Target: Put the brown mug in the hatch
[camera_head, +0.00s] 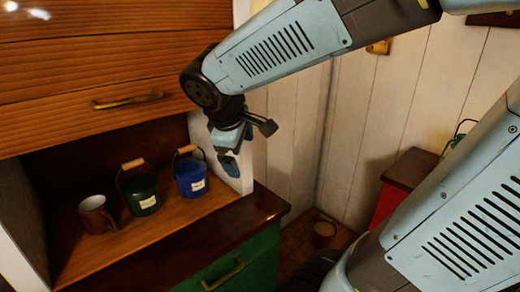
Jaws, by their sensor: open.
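The brown mug (96,214) stands upright on the wooden shelf board at the left, inside an open recess (75,160) below a wooden cabinet front. Its handle points right, towards the green bucket. My gripper (238,150) hangs at the end of my arm, open and empty, in front of the white side panel right of the recess. It is well to the right of the mug and higher in the picture. One finger partly hides the other. I cannot tell which opening is the hatch.
A green bucket (140,193) and a blue bucket (190,176), both with wooden-grip handles, stand right of the mug. Below is a dark counter edge (235,225) with a green drawer (240,268). A red cabinet (395,185) stands at the right.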

